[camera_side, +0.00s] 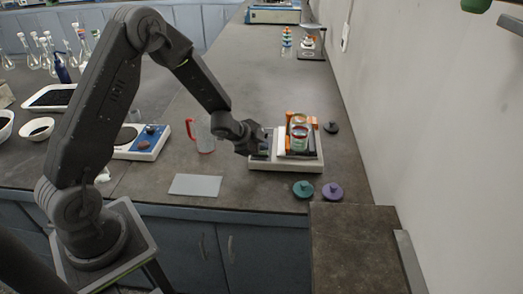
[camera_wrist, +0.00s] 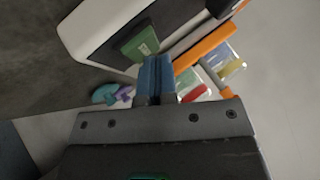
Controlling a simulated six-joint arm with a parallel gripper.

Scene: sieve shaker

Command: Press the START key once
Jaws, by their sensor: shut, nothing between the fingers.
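The sieve shaker (camera_side: 312,164) is a white machine with a dark panel at its left end, on the grey bench. In the wrist view its white casing (camera_wrist: 88,22) runs across the top left. A green key (camera_wrist: 138,43) with a small pale label, too small to read, stands on the dark panel. My gripper (camera_wrist: 156,62) has its blue fingers shut together and empty, their tips just below the green key in the picture. I cannot tell whether they touch it. In the side view my gripper (camera_side: 264,146) is over the panel end and hides the key.
Sieves and orange clamp parts (camera_side: 299,135) stand on the shaker, close right of my gripper. Teal (camera_side: 303,189) and purple (camera_side: 332,191) knobbed lids lie in front. A red-handled jug (camera_side: 203,136), a hotplate (camera_side: 140,142) and a grey plate (camera_side: 195,185) are to the left.

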